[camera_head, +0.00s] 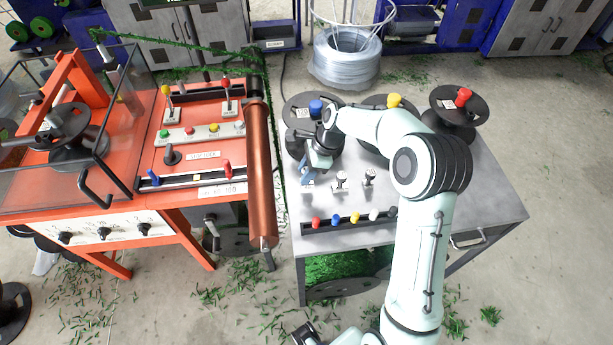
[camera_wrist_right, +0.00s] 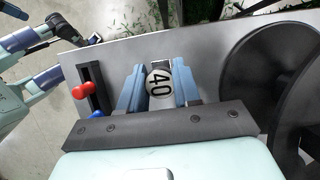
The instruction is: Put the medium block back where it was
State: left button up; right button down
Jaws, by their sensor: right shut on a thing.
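My right gripper (camera_head: 307,178) reaches down over the left part of the grey metal table. It is shut on a small block with a round face marked 40 (camera_wrist_right: 159,84), held between the blue fingers in the right wrist view. Two more small metal posts with pale tops, one in the middle (camera_head: 341,180) and one to the right (camera_head: 369,177), stand on the table to the right of the gripper. The fingers hide most of the held block in the head view, and I cannot tell whether it touches the table. A dark part of my left gripper (camera_head: 306,334) shows at the bottom edge.
Black spools with blue (camera_head: 316,107), yellow (camera_head: 394,100) and red (camera_head: 463,97) knobs stand along the table's back. A slotted rail with coloured knobs (camera_head: 355,219) runs along the front. The orange machine (camera_head: 190,130) with a copper roller (camera_head: 261,170) is close on the left.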

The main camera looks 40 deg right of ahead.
jog(key=shift+f, duration=1.3)
jog(key=shift+f, duration=0.15)
jog(key=c, duration=0.8)
grip_release()
jog(key=p+v, duration=0.1)
jog(key=v, duration=1.1)
jog(key=shift+d, duration=0.1)
